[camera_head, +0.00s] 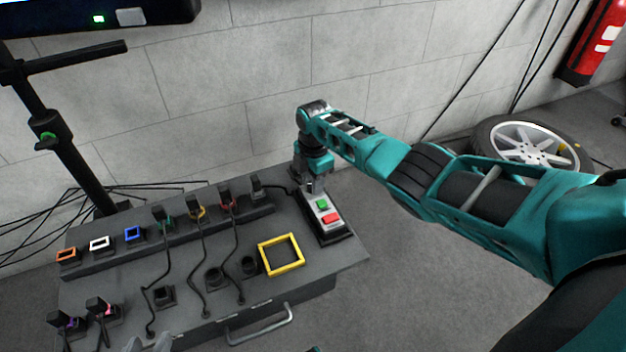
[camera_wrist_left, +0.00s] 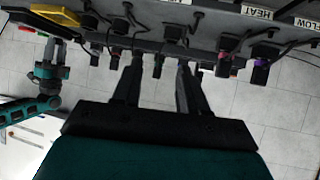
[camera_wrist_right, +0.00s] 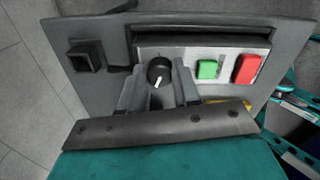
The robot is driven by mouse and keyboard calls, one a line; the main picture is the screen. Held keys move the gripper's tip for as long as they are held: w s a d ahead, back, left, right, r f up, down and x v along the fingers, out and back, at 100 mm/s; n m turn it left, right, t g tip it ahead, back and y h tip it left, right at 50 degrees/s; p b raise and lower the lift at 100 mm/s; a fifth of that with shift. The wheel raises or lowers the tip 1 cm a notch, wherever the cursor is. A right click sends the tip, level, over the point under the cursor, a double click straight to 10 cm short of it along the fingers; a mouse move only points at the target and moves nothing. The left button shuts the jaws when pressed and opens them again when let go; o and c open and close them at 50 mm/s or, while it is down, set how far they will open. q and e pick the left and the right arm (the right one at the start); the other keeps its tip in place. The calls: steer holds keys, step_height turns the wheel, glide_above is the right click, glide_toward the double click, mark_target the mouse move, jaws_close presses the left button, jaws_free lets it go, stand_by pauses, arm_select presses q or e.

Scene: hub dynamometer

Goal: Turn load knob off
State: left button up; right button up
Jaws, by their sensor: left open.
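The load knob (camera_wrist_right: 158,70) is a round black knob with a white pointer mark, on a light panel beside a green button (camera_wrist_right: 207,70) and a red button (camera_wrist_right: 246,69). The pointer points toward the bottom of the right wrist view. My right gripper (camera_wrist_right: 160,82) has one finger on each side of the knob, close against it. In the head view my right gripper (camera_head: 314,186) stands over the panel's far end and hides the knob. My left gripper (camera_wrist_left: 158,68) is open and empty near the console's front side; its fingertips (camera_head: 150,345) show at the head view's bottom edge.
The grey console (camera_head: 200,300) carries several plugs with cables, coloured sockets, a yellow frame (camera_head: 281,255) and a front handle (camera_head: 260,325). A black stand (camera_head: 60,150) is at left. A wheel (camera_head: 530,145) and a fire extinguisher (camera_head: 597,42) are at right. Open floor lies right of the console.

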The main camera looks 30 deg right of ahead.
steer(key=o, duration=0.4)
steer(key=shift+o, duration=0.2)
steer(key=shift+r, duration=0.35)
step_height(320, 180, up, 12)
steer(key=p, duration=0.6)
steer(key=shift+s, duration=0.15)
